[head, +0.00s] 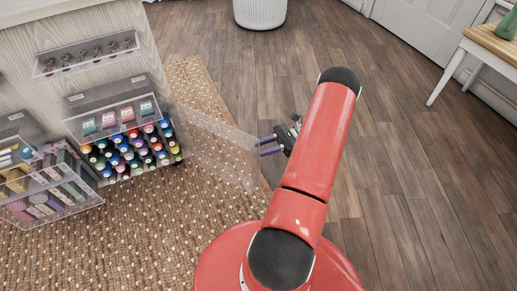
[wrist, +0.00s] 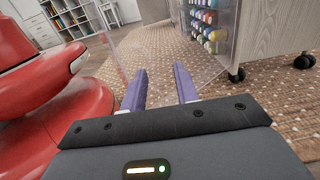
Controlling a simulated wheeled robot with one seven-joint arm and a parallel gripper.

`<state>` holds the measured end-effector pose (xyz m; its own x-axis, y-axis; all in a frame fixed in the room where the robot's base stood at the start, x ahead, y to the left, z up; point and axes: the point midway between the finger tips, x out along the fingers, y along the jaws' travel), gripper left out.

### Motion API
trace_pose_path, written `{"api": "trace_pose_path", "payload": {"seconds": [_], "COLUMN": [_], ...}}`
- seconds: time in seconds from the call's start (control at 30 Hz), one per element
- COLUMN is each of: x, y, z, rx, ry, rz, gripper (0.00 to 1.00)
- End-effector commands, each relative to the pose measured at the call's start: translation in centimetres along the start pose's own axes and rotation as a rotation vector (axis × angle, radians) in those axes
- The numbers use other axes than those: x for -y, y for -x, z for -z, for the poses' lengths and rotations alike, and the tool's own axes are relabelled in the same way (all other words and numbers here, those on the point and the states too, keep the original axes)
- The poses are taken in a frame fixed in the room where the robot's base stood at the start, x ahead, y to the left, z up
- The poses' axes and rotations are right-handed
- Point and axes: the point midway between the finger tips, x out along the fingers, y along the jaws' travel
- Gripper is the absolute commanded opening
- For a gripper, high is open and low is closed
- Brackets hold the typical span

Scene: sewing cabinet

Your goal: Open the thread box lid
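The thread box (head: 128,146) is on the side of the wooden cabinet at the left in the head view, with rows of coloured spools inside. Its clear lid (head: 215,140) stands swung out to the right, away from the spools. In the wrist view the lid (wrist: 150,45) is a faint see-through sheet ahead of the fingers, with the spools (wrist: 206,18) at upper right. My gripper (head: 261,147) has its purple fingers apart at the lid's outer end; they also show in the wrist view (wrist: 160,70). Nothing solid shows between them. Whether they touch the lid is unclear.
Other clear boxes (head: 50,196) and a rack (head: 88,56) hang on the cabinet (head: 120,20). A woven rug (head: 130,235) lies below. A white basket (head: 260,12) and a wooden-topped table (head: 492,42) stand farther off. The wood floor at right (head: 420,150) is clear.

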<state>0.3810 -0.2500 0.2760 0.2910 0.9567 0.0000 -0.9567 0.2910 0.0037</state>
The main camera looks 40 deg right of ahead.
Motion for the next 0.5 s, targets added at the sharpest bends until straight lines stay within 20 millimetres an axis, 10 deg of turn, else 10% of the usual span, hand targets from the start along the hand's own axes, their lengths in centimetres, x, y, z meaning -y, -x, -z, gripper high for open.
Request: {"api": "trace_pose_path", "payload": {"seconds": [0.5], "x": [0.0], "y": [5.3], "z": [0.1], "rx": [0.002], "ry": [-0.002], "rz": [-0.003], "gripper": [0.3]}}
